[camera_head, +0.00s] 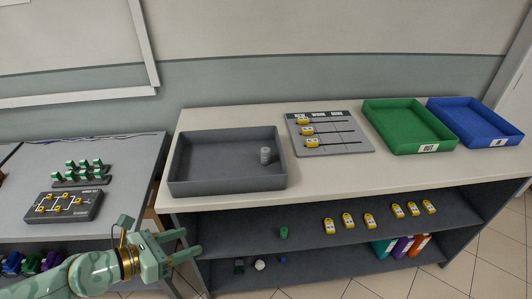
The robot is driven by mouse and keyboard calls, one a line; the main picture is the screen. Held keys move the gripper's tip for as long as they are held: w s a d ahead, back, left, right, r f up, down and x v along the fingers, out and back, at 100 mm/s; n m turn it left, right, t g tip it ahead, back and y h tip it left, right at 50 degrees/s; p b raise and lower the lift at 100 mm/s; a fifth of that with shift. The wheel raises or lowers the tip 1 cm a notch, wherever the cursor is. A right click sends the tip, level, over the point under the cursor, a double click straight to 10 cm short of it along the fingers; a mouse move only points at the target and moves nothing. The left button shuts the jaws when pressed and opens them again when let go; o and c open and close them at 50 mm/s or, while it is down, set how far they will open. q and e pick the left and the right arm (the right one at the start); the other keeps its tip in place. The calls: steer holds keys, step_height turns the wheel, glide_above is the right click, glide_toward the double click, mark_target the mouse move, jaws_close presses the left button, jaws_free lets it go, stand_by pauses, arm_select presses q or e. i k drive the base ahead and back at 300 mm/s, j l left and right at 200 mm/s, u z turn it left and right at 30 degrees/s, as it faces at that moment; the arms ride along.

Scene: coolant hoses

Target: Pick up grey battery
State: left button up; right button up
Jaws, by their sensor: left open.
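A small grey cylinder (265,155), which looks like the grey battery, stands upright in the dark grey tray (225,186), near its right wall. The tray is on the left part of the pale workbench. My left gripper (199,241) is open and empty, its fingers pointing right. It is in front of the bench, lower than the tray and apart from the cylinder. My right gripper is not in view.
A slider board (359,144), a green tray (378,112) and a blue tray (472,112) share the bench top (330,182). Several yellow items and a green cylinder (284,232) stand on the shelf below. A side table (125,160) with panels is at left.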

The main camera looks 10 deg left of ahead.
mark_target(265, 151)
steer(key=i, duration=0.95)
